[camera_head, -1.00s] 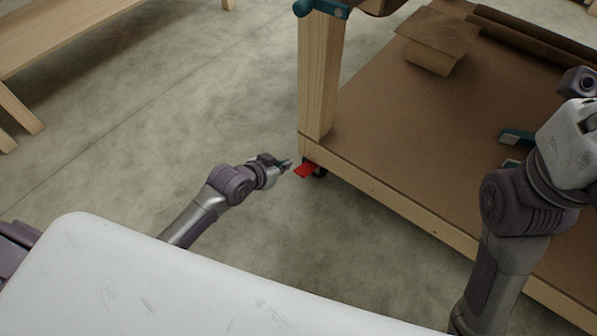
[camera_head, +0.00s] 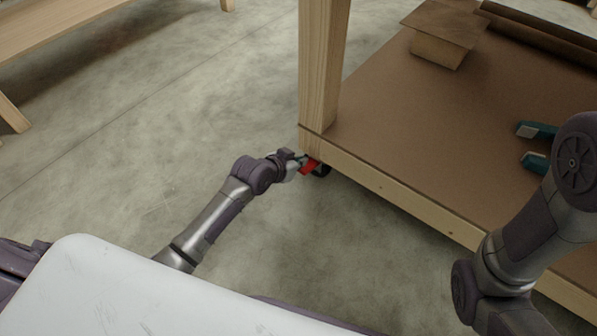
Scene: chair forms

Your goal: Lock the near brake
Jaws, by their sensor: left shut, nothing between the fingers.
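The near brake is a red pedal (camera_head: 309,167) on the dark caster (camera_head: 322,170) under the near corner of the wooden cart (camera_head: 400,197). My left gripper (camera_head: 300,161) is shut and empty, with its tips at the red pedal. They overlap the pedal in the picture; I cannot tell if they press on it. The gripper hides part of the pedal.
A wooden leg (camera_head: 319,75) rises from the cart's corner above the caster. An open cardboard box (camera_head: 440,40) and a brown roll (camera_head: 540,30) lie on the shelf's far part. A wooden bench (camera_head: 55,35) stands at upper left. The concrete floor between is clear.

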